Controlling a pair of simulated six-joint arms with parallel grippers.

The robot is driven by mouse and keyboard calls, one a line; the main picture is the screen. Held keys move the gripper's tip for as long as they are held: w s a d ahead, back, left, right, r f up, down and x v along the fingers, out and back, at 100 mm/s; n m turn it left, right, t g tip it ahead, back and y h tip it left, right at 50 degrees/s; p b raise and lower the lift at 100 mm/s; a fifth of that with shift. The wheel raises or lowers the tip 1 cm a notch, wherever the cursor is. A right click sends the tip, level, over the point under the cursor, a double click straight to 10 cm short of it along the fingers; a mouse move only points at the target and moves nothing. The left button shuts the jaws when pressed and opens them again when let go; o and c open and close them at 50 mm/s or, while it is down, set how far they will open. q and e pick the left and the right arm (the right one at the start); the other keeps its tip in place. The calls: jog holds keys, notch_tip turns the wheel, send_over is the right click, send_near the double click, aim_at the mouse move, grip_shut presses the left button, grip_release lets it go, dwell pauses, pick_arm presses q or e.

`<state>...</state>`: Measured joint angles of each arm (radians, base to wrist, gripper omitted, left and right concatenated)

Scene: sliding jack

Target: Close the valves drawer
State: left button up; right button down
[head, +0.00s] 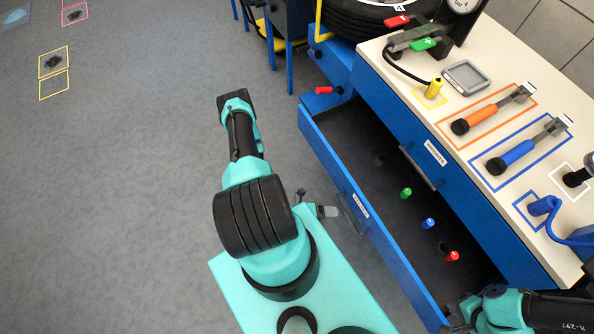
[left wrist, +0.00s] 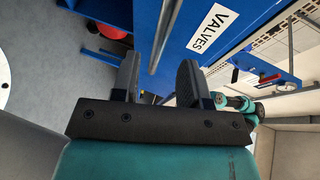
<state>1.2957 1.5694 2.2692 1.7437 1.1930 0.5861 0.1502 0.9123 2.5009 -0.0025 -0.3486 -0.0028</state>
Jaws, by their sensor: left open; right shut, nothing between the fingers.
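The blue valves drawer (head: 327,163) is pulled out of the bench in the head view, with green (head: 406,193), blue (head: 428,223) and red (head: 452,256) valves inside. Its front carries a white label, which reads VALVES in the left wrist view (left wrist: 213,32). My left gripper (head: 327,211) is open beside the drawer's grey handle (head: 351,214). In the left wrist view, the handle bar (left wrist: 172,30) runs toward the gap between the fingers (left wrist: 157,85); contact cannot be told. My right gripper (head: 458,312) is shut and empty by the drawer's near end.
A second, closed drawer with a label (head: 435,152) and handle (head: 421,166) is in the bench above. The benchtop (head: 480,95) holds an orange-handled tool (head: 480,112), a blue-handled tool (head: 515,154) and a grey device (head: 466,77).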

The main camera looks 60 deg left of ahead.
pick_arm(q)
jog(key=v, duration=1.1)
jog(key=shift+s, duration=0.2)
jog(key=shift+c, duration=0.3)
